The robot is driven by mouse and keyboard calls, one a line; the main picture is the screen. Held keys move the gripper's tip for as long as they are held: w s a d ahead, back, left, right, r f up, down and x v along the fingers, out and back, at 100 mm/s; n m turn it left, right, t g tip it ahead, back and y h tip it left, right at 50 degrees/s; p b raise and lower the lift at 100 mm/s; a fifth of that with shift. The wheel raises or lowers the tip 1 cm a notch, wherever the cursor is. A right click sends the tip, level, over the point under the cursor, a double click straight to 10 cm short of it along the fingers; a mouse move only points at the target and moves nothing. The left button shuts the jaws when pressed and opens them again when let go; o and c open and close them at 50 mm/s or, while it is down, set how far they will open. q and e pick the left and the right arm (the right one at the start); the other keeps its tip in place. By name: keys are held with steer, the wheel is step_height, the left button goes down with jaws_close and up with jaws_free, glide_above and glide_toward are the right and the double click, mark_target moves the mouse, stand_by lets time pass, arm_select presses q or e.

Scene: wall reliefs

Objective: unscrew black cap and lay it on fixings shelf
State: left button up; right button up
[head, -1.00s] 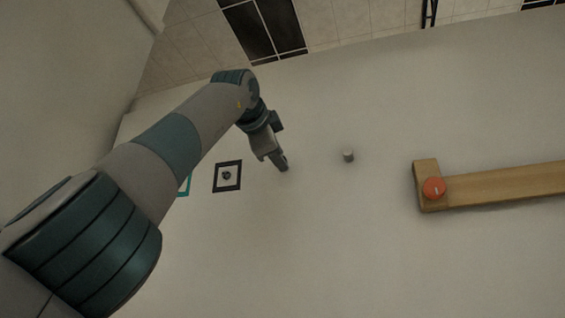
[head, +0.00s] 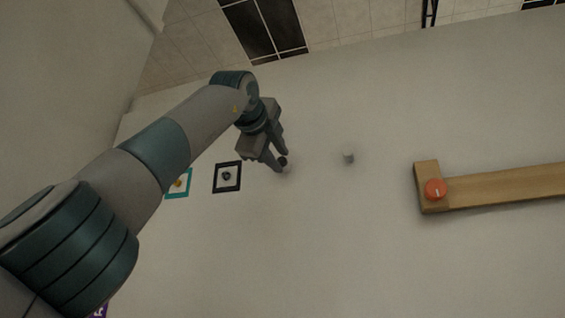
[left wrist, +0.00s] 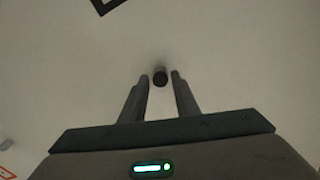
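The black cap (head: 283,162) is a small dark round piece on the pale wall, partly hidden by my fingers in the head view. In the left wrist view the cap (left wrist: 160,77) lies between my fingertips. My left gripper (head: 281,163) is open, with one finger on each side of the cap. In the left wrist view thin gaps show between the cap and the fingers of the left gripper (left wrist: 160,77). My right gripper is not in view. I cannot identify a fixings shelf for certain.
A black square frame (head: 227,177) and a teal frame (head: 178,184) are to the left. The wall below the cap is clear.

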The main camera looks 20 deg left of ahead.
arm_select(q)
steer(key=m, duration=0.3)
stand_by(0.4)
steer(key=m+p, duration=0.1)
steer(key=m, duration=0.2)
steer(key=shift+r, duration=0.1)
steer(key=m, duration=0.2)
steer(key=shift+m+p, duration=0.35)
steer(key=shift+m, duration=0.05)
steer(key=c, duration=0.7)
steer(key=shift+o, duration=0.2)
